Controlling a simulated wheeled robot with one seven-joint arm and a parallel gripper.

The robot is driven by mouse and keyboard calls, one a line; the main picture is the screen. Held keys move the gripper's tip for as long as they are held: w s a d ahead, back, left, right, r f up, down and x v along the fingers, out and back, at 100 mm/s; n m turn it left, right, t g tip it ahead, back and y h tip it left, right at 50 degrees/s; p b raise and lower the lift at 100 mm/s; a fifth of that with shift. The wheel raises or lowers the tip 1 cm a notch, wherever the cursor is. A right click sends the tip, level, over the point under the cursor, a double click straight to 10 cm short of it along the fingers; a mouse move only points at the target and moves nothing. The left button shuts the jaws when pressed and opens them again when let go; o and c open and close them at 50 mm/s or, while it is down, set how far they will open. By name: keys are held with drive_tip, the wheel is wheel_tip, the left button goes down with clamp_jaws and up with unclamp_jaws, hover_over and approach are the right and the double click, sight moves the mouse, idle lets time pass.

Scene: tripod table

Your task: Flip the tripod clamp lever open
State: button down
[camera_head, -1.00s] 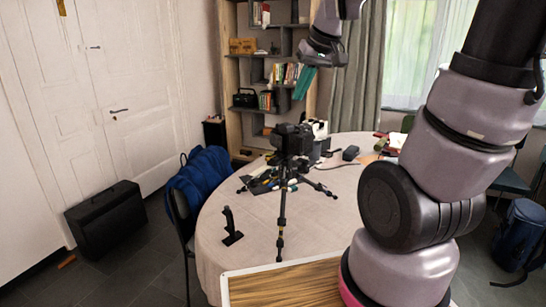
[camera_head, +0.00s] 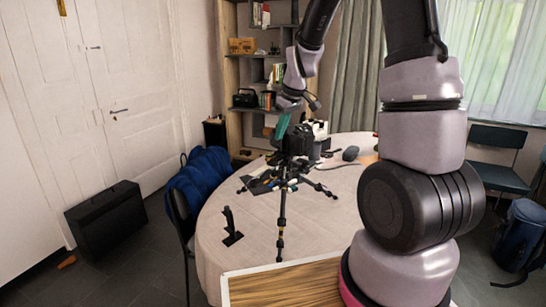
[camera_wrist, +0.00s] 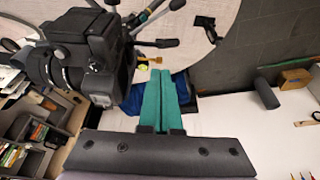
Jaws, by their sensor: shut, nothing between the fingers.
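A black camera (camera_head: 297,141) sits on a black tripod (camera_head: 281,215) that stands upright on the round table. In the wrist view the camera (camera_wrist: 88,48) fills the upper left, with a lens pointing left. Dark levers or handles (camera_wrist: 160,43) stick out beside the camera near the tripod head; I cannot tell for certain which one is the clamp lever or its position. My gripper (camera_head: 281,133) has teal fingers, shut and empty, just left of the camera in the head view. In the wrist view the gripper (camera_wrist: 160,72) points toward the levers, with a visible gap in the picture.
The round table (camera_head: 218,255) has a pale cloth. A black joystick (camera_head: 230,225) stands at its left front. Several small items lie around the tripod's legs. A chair with a blue jacket (camera_head: 200,175) is at the table's left. A shelf (camera_head: 233,80) stands behind.

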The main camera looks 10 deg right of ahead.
drive_tip(key=shift+f, duration=0.1)
drive_tip(key=x, duration=0.9)
drive_tip(key=shift+w+f, duration=0.15)
drive_tip(key=shift+f, duration=0.2)
